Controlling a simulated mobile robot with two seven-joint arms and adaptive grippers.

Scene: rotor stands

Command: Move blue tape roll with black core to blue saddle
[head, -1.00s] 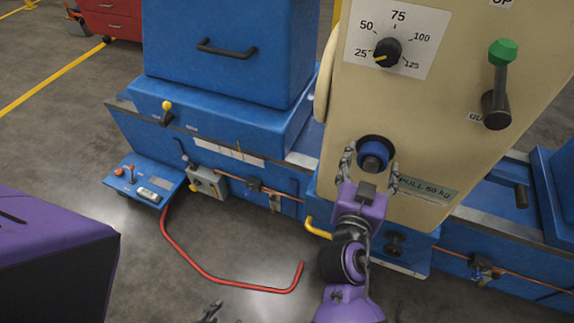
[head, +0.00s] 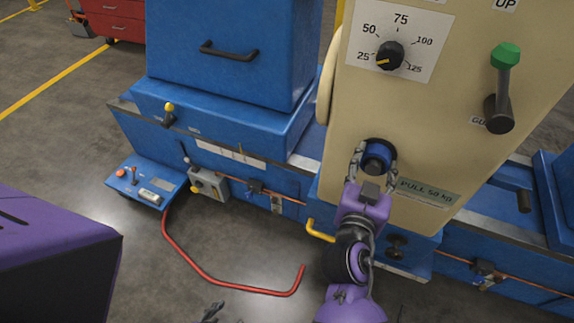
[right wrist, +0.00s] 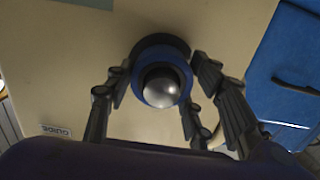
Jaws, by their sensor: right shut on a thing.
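The blue tape roll (head: 377,158) sits at a dark round fitting on the front of the beige panel. In the right wrist view the blue roll (right wrist: 147,93) shows end-on, with a shiny rounded grey end in its middle and a dark ring behind. My right gripper (head: 376,160) is shut on the roll, one finger on each side. My left gripper (head: 210,312) shows only as a dark tip at the bottom edge; its jaws cannot be made out. Several blue machine parts are in view, including a blue block (head: 225,125); I cannot tell which is the saddle.
The beige panel (head: 440,120) carries a dial (head: 390,56), a green-knobbed lever (head: 504,85) and a pull label (head: 425,192). A yellow handle (head: 320,231) sticks out beside my right arm. A red hose (head: 225,283) lies on the open floor at the left.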

